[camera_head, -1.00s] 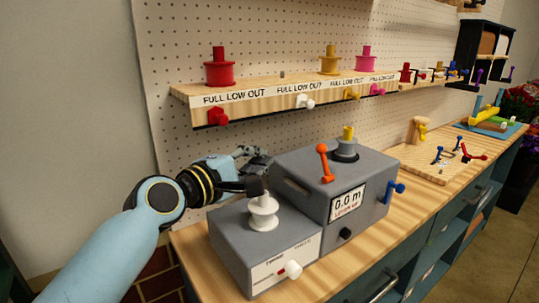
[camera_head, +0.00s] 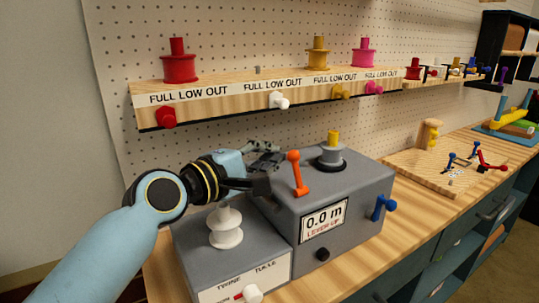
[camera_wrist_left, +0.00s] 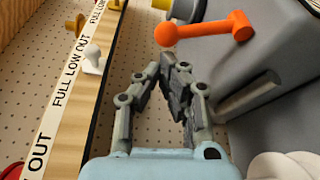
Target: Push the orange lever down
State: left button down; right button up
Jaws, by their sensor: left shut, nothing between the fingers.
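The orange lever (camera_head: 298,174) stands up on the grey machine, whose display (camera_head: 324,220) reads "0.0 m" and "LEVER-UP". My left gripper (camera_head: 268,153) is shut and empty, just left of and behind the lever's top, with a small gap in the picture. In the left wrist view, the orange lever (camera_wrist_left: 205,29) lies beyond the shut fingertips (camera_wrist_left: 178,78) and appears apart from them. My right gripper is not in view.
A white spool (camera_head: 226,230) stands on the lower grey box close below my left wrist. A grey spool with a yellow top (camera_head: 331,153) is right of the lever. A blue crank (camera_head: 384,207) sticks out right. A shelf with spools (camera_head: 200,92) runs behind.

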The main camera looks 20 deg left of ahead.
pick_arm(q)
jog(key=shift+s+d+r+m+b, duration=0.1)
jog(key=shift+s+r+m+b, duration=0.1)
jog(key=shift+m+b, duration=0.15)
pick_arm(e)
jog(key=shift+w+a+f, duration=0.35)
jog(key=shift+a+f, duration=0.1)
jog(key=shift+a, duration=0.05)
